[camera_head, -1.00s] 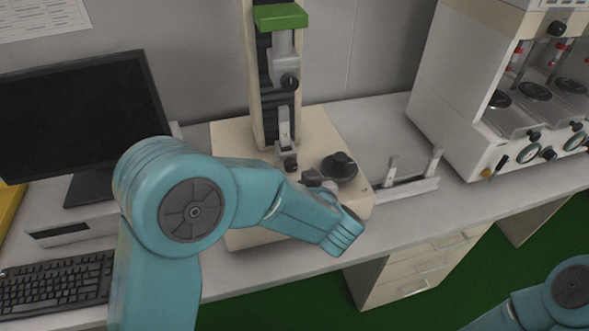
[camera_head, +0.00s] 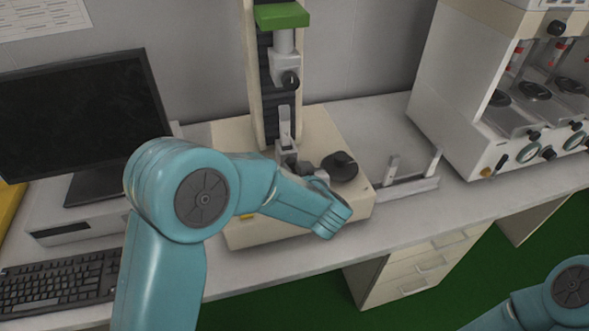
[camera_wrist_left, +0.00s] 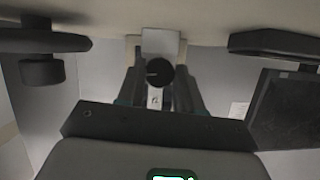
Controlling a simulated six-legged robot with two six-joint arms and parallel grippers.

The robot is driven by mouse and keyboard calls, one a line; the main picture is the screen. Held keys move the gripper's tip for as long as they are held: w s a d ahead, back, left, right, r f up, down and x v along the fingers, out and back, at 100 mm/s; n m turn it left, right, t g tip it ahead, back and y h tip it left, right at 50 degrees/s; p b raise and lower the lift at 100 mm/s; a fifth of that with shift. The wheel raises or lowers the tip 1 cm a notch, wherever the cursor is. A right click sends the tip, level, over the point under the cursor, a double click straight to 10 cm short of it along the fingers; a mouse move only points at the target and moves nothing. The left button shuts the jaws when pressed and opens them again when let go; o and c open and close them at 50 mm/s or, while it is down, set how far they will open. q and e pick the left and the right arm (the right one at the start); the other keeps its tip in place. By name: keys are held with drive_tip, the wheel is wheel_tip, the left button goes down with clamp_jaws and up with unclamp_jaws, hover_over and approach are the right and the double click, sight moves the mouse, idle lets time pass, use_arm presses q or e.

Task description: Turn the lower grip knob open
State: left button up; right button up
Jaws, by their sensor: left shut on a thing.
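The lower grip (camera_head: 285,146) is a small metal clamp on the cream base of the testing machine. Its dark round knob (camera_wrist_left: 159,71) shows in the left wrist view, between the two dark fingers of my left gripper (camera_wrist_left: 158,90). The fingers are shut on the knob. In the head view my left gripper (camera_head: 305,168) reaches the front of the lower grip and hides its knob. The upper grip (camera_head: 284,65), with its own black knob (camera_head: 290,80), is above on the column. My right gripper is out of view.
A black round knob (camera_head: 341,166) stands on the machine base (camera_head: 238,146), close right of my gripper. A small metal rack (camera_head: 405,184) lies farther right. A monitor (camera_head: 80,115) and keyboard (camera_head: 60,277) are left. A large white apparatus (camera_head: 455,90) stands at right.

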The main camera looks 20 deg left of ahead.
use_arm(q)
drive_tip(key=shift+f, duration=0.1)
drive_tip(key=shift+a+f+n+t+h+b, duration=0.15)
drive_tip(key=shift+n+t+h+b, duration=0.25)
drive_tip(key=shift+n+b, duration=0.65)
drive_tip(key=n+t+h+b, duration=0.1)
drive_tip(key=n+b, duration=0.1)
drive_tip(key=b, duration=0.4)
drive_tip(key=n+t+h+b, duration=0.1)
drive_tip(key=n+b, duration=0.2)
drive_tip(key=b, duration=0.3)
drive_tip(key=n+t+h+b, duration=0.1)
drive_tip(key=n+t+b, duration=0.1)
drive_tip(key=b, duration=0.4)
drive_tip(key=shift+s+a+f+n+h, duration=0.1)
drive_tip(key=shift+s+f+n+h, duration=0.15)
drive_tip(key=shift+n, duration=0.2)
drive_tip(key=shift+w+r+n+b, duration=0.1)
drive_tip(key=shift+r+n+b, duration=0.15)
drive_tip(key=shift+n+b, duration=0.6)
drive_tip(key=shift+r+m, duration=0.1)
drive_tip(key=shift+m, duration=0.15)
drive_tip(key=o, duration=1)
drive_tip(key=shift+w, duration=0.1)
drive_tip(key=shift+o, duration=0.2)
drive_tip(key=shift+s, duration=0.2)
